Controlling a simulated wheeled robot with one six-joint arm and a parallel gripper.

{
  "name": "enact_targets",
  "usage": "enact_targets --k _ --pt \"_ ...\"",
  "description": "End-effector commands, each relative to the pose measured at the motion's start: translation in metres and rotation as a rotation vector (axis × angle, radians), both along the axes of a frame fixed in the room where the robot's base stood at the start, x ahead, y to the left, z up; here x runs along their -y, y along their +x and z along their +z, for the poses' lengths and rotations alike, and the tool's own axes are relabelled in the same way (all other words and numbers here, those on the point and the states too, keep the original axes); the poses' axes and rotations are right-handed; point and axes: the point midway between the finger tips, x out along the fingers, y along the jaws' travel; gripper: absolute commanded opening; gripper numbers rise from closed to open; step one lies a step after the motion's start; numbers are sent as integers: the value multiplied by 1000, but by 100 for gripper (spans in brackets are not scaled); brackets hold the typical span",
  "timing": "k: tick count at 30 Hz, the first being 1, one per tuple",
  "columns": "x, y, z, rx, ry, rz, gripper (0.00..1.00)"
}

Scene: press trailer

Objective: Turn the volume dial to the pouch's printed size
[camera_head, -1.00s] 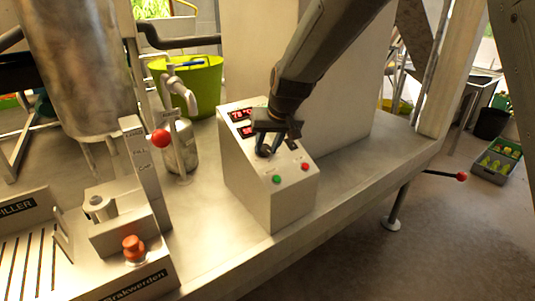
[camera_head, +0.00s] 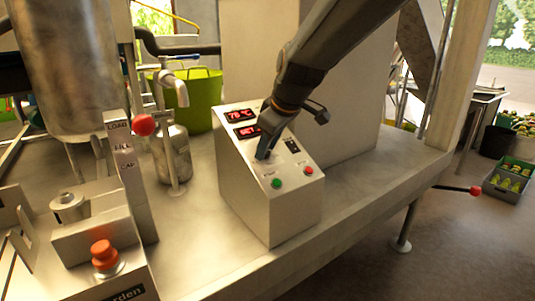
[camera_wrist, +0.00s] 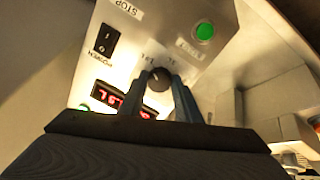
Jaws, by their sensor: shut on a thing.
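The volume dial (camera_wrist: 157,78) is a dark round knob on the sloped face of a metal control box (camera_head: 271,214). Small printed volume marks surround it, upside down in the wrist view and hard to read. My gripper (camera_head: 264,155) reaches down to the panel and is shut on the dial, its blue fingers on either side of it; they also show in the wrist view (camera_wrist: 162,88). In the head view the fingers mostly hide the dial. The lower red display (camera_head: 247,131) is too small to read surely. I see no pouch.
The panel also carries an upper red display (camera_head: 239,115), a green button (camera_head: 277,183), a red button (camera_head: 308,170) and a black power switch (camera_wrist: 106,39). A red-knobbed lever (camera_head: 144,124) and an orange button (camera_head: 104,254) are at left. The bench right of the box is clear.

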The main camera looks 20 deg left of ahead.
Motion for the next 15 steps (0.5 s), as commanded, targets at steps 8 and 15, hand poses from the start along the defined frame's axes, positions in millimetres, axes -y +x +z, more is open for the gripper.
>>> enact_targets --k 8,15 --pt "0 0 -1 22 -18 53 8" --pt "0 0 0 24 -21 60 8"
